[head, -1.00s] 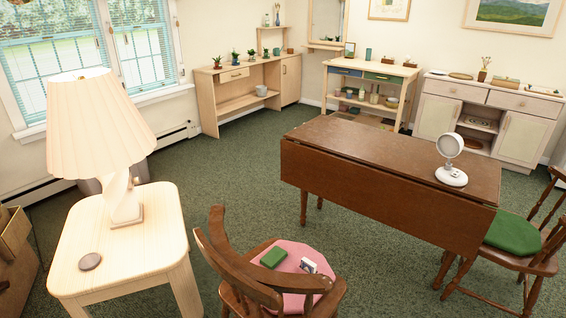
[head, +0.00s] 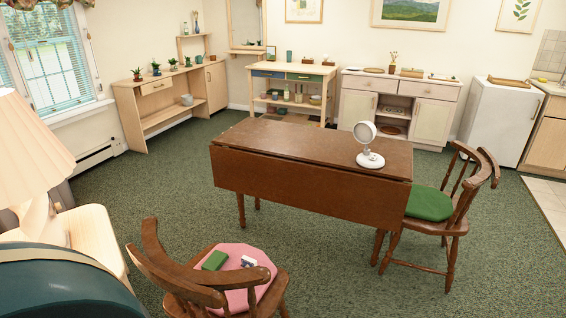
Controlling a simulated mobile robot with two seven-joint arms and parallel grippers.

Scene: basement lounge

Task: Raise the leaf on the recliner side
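The brown drop-leaf table (head: 320,139) stands in the middle of the room. Its near leaf (head: 300,184) hangs straight down along the long side facing me. The far side of the table is hidden, so I cannot tell how any leaf there stands. A white round-headed device (head: 368,147) on a base stands on the tabletop near its right end. No recliner shows, so I cannot tell which side faces it. Neither of my grippers is in view.
A wooden chair (head: 176,262) with a pink cushion holding a green item stands close in front of the leaf's left part. Another chair (head: 461,226) with a green cushion stands at the right end. A side table (head: 98,222) with a lamp (head: 28,150) is at left. Carpet (head: 330,268) between the chairs is clear.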

